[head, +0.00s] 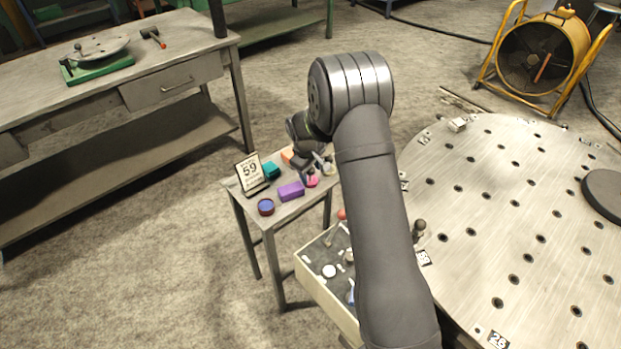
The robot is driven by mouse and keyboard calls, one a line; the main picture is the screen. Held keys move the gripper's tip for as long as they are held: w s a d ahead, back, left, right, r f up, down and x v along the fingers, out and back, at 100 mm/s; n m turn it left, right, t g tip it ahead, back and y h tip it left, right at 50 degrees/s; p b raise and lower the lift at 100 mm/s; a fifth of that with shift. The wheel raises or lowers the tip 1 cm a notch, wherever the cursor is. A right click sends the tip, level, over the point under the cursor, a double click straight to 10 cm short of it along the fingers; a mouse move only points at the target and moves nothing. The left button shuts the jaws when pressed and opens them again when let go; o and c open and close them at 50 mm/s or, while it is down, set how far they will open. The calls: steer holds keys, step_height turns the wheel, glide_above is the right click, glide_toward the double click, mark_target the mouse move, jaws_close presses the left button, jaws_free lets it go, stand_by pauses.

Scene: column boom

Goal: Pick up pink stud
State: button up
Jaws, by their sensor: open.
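A small pink object (311,181), which looks like the pink stud, sits near the right side of the small metal table (282,214). A dark part lies against it, so its full shape is hard to make out. My gripper (322,168) is over the right side of this table, just above the pink object, and is open. It is small in the head view and partly behind my arm. I cannot tell whether a finger touches the pink object.
On the small table, a purple block (291,192), a teal block (271,170), a blue-topped round tin (265,207), an orange piece (287,155) and a "59" sign (250,173) stand close by.

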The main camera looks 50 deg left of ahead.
steer(key=c, duration=1)
steer(key=shift+c, duration=0.2)
steer(key=shift+r, duration=0.65)
step_height(320, 180, up, 3)
steer(key=shift+a, duration=0.1)
steer(key=w+d+r, duration=0.5)
steer(key=d+r, duration=0.1)
steer(key=d, duration=0.4)
steer(key=shift+w+d+r, duration=0.15)
steer(key=shift+w+r, duration=0.2)
steer(key=shift+w, duration=0.05)
